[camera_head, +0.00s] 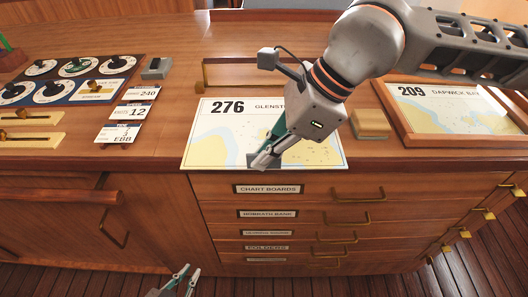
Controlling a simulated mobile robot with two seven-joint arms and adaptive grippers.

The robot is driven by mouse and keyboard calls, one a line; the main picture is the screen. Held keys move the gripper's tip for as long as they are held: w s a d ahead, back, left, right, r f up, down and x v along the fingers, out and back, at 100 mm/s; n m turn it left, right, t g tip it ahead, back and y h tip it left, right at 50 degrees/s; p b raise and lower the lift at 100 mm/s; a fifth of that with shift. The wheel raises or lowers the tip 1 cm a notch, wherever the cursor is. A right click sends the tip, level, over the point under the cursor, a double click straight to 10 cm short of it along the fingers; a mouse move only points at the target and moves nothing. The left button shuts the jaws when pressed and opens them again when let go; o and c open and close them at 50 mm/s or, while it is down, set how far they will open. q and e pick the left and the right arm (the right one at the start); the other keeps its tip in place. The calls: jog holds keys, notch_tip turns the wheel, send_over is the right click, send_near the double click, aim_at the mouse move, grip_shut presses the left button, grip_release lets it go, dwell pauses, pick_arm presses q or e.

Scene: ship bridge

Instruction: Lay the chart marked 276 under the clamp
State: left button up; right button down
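The chart marked 276 (217,135) lies flat on the counter with its front edge along the counter's front edge.
A framed chart marked 209 (446,104) lies to the right, with a tan block (370,124) beside it. Dial panels (72,80) and number cards (129,111) are on the left. Drawers with handles (354,195) and a wooden rail (60,197) are below the counter.

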jog(key=shift+f, duration=0.25)
pick_arm(q)
jog(key=shift+s+f, duration=0.5)
jog(key=shift+s, duration=0.1)
